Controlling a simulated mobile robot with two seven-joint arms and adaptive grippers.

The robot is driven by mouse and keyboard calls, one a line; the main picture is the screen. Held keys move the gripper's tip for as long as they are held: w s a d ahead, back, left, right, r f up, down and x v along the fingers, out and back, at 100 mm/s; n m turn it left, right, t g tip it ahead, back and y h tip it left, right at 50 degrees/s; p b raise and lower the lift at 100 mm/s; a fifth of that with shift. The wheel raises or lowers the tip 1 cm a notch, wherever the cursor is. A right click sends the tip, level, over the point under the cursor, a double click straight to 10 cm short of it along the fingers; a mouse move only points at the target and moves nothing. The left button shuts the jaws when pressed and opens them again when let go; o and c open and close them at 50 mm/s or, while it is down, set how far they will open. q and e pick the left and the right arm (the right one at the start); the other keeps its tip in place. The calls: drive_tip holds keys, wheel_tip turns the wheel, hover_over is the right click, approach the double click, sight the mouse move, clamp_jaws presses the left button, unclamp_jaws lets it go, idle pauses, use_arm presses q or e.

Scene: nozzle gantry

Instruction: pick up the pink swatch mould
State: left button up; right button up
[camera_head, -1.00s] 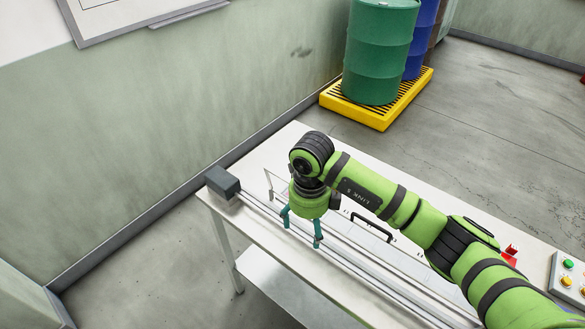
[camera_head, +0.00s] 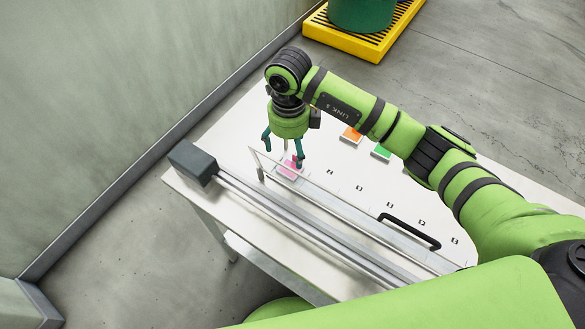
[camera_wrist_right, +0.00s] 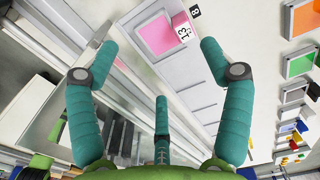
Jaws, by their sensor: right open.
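The pink swatch mould (camera_head: 288,170) lies on the white table near the far left end, behind the rail. My right gripper (camera_head: 282,154) is open and empty, pointing down close above it; one finger partly covers it. My left gripper does not show.
A long metal rail with a grey end block (camera_head: 192,163) runs along the front of the table. A clear frame with a black handle (camera_head: 410,232) stands behind it. Orange (camera_head: 351,133) and green (camera_head: 381,152) swatches lie farther back. A yellow pallet (camera_head: 341,41) is beyond.

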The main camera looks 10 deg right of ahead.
sight(292, 166)
drive_tip(key=shift+f+p, duration=0.3)
drive_tip(key=shift+f, duration=0.2)
drive_tip(key=f+p, duration=0.2)
drive_tip(key=f, duration=0.1)
drive_tip(key=f+p, duration=0.1)
drive_tip(key=f, duration=0.1)
drive_tip(key=shift+d+f, duration=0.15)
drive_tip(key=shift+d, duration=0.25)
drive_tip(key=shift+w+f, duration=0.1)
drive_tip(key=shift+f, duration=0.2)
drive_tip(key=shift+w+f, duration=0.1)
drive_tip(key=shift+f, duration=0.05)
drive_tip(key=c, duration=0.8)
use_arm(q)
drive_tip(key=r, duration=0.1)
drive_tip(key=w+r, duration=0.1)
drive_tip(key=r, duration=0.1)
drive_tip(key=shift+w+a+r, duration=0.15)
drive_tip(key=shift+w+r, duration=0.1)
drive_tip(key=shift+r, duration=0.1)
use_arm(e)
drive_tip(key=shift+c, duration=1.1)
